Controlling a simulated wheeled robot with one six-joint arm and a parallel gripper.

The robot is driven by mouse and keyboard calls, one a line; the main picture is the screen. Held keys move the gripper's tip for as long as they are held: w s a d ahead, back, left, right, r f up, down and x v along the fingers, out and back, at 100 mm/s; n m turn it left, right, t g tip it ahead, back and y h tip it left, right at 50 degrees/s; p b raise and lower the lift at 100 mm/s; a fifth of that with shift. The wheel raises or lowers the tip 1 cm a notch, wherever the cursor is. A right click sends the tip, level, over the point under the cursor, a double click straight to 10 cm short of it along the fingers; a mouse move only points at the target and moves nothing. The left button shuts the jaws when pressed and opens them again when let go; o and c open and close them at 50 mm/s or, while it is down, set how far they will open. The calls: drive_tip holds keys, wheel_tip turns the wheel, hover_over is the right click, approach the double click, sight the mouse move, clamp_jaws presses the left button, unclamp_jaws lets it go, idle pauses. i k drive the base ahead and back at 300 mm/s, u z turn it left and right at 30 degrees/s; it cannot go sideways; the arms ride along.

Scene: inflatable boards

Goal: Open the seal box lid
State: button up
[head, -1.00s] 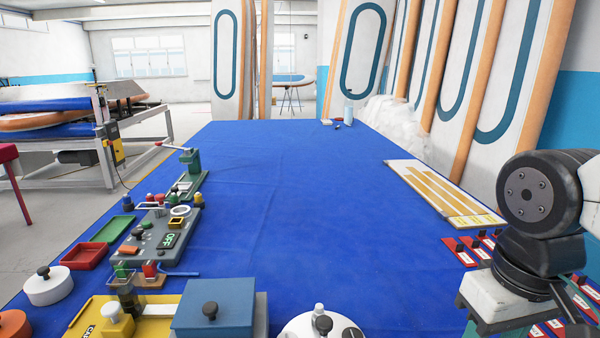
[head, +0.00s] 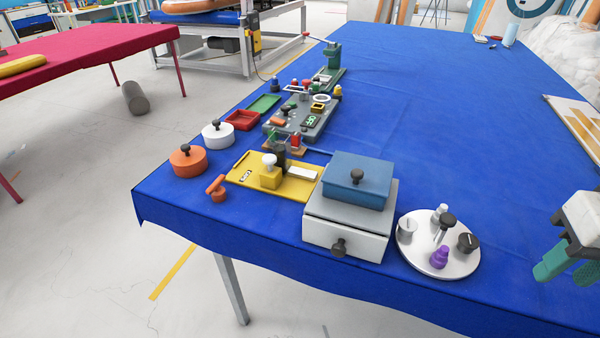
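A blue box (head: 345,193) with a blue top and a dark round knob (head: 356,176) sits on a grey drawer unit (head: 330,212); its top looks shut. No label reading "seal box" can be made out. Two other knobbed round containers, one white (head: 218,138) and one orange (head: 188,165), stand further left with their lids on. My gripper (head: 572,268) is at the right edge, partly cut off, well right of the blue box. Its teal fingers are apart, with nothing seen between them.
A round white tray (head: 415,262) with several knobbed pieces lies between the blue box and my gripper. A yellow plate (head: 295,189), a grey panel (head: 285,122), and red (head: 243,120) and green (head: 264,103) trays stand left.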

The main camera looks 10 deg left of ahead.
sight(369, 175)
drive_tip(key=u, duration=0.95)
drive_tip(key=k, duration=0.75)
drive_tip(key=z, duration=0.7)
drive_tip(key=i, duration=0.5)
drive_tip(key=u, duration=0.1)
